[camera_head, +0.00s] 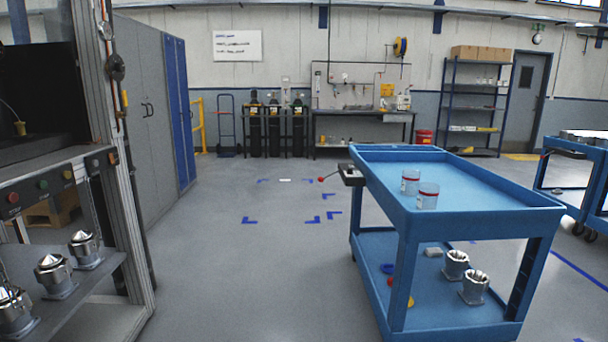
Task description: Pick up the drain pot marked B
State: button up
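Two small clear pots with red bands stand upright on the top tray of a blue cart (490,205), near its left side. The farther pot (410,181) and the nearer pot (427,196) stand close together. Any letter on them is too small to read, so I cannot tell which is marked B. My gripper is not in view.
Several metal housings (84,248) sit on a machine shelf at the left. The floor (250,265) between machine and cart is clear.

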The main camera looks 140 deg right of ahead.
aim_at(410, 179)
jog(key=u, duration=1.2)
jog(key=k, duration=2.9)
jog(key=u, duration=3.2)
